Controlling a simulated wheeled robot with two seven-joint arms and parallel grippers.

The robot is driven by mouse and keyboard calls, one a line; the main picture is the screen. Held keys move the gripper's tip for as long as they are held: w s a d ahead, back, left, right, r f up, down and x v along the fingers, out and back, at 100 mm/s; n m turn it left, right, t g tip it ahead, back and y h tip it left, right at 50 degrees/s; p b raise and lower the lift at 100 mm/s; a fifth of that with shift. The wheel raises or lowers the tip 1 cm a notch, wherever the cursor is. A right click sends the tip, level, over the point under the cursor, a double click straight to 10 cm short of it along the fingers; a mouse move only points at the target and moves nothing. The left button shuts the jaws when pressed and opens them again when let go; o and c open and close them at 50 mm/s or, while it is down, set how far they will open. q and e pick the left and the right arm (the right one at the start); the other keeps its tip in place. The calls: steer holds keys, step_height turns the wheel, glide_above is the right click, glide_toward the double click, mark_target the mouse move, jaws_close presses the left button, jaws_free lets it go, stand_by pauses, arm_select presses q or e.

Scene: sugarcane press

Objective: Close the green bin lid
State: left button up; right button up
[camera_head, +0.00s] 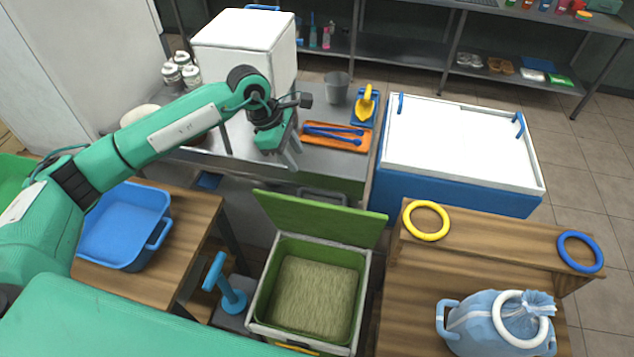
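The green bin (257,318) stands at the lower middle, with a pale outer frame and a green inner wall. A fibrous yellow-green mass fills much of its inside. Its green lid (320,218) is open, tilted up along the bin's far edge. My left gripper (287,157) points down above the steel counter, beyond the lid and apart from it. Its fingers are small and partly hidden by its own green body, so their opening is unclear. I see nothing held in it. My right gripper is out of view.
A blue-handled tool (229,288) stands close to the bin's left side. A blue tub (125,228) sits on the left wooden table. A wooden bench (480,262) with rings stands right of the bin. An orange tray (337,140) lies near my gripper.

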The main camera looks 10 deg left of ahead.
mark_target(319, 191)
arm_select(q)
steer(key=p+x, duration=0.2)
steer(key=x, duration=0.4)
steer(key=p+x, duration=0.2)
steer(key=x, duration=0.4)
steer(key=shift+d+r+p, duration=0.15)
steer(key=shift+d+p, duration=0.05)
steer(key=shift+p, duration=0.15)
steer(key=shift+d+f, duration=0.15)
steer(key=shift+f, duration=0.5)
jaws_close()
